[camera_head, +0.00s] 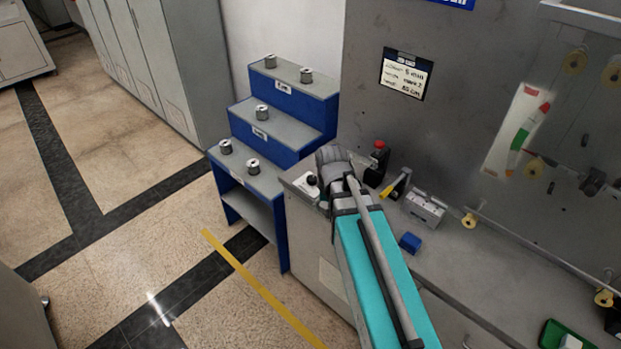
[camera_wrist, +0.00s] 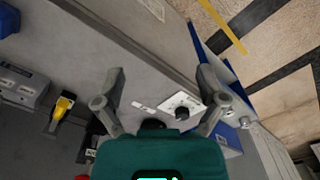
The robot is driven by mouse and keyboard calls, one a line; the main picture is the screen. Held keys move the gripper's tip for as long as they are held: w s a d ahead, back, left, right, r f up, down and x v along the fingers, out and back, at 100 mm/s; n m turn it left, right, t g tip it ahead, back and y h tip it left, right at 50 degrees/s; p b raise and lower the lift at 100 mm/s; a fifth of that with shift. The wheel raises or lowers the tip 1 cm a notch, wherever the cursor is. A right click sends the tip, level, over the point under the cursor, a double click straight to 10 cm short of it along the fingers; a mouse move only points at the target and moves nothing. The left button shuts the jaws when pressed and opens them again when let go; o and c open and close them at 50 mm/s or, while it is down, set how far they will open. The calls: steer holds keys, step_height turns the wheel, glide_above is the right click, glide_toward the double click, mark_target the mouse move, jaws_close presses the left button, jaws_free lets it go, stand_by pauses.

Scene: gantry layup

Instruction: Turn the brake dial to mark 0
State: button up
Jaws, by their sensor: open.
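The brake dial appears to be the black knob on a white plate (camera_head: 312,180) at the left end of the grey machine top. In the wrist view, the white plate and knob (camera_wrist: 182,107) lie between my gripper's two fingers, nearer the right one. My gripper (camera_wrist: 161,72) is open, with its grey fingers spread and nothing held. I cannot tell how far it is above the plate. In the head view, my arm's grey end is just right of the dial, and the fingers are not clearly visible. The dial's marks and pointer are too small to read.
A red button (camera_head: 378,145) on a black box, a yellow lever (camera_head: 396,184), a grey box (camera_head: 424,208) and a blue block (camera_head: 410,242) stand nearby.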

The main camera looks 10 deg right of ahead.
mark_target(312, 178)
steer(key=w+r+m+p, duration=0.2)
steer(key=w+m, duration=0.9)
steer(key=w, duration=1.3)
steer(key=shift+w+r+p, duration=0.25)
steer(key=shift+r+p, duration=0.15)
steer(key=shift+r, duration=0.15)
steer(key=shift+f, duration=0.2)
step_height(312, 178, down, 13)
steer(key=b, duration=1.3)
steer(key=shift+f+b, duration=0.2)
steer(key=shift+b, duration=0.2)
steer(key=c, duration=1.1)
steer(key=shift+c, duration=0.2)
steer(key=shift+s+n, duration=0.1)
steer(key=shift+n, duration=0.2)
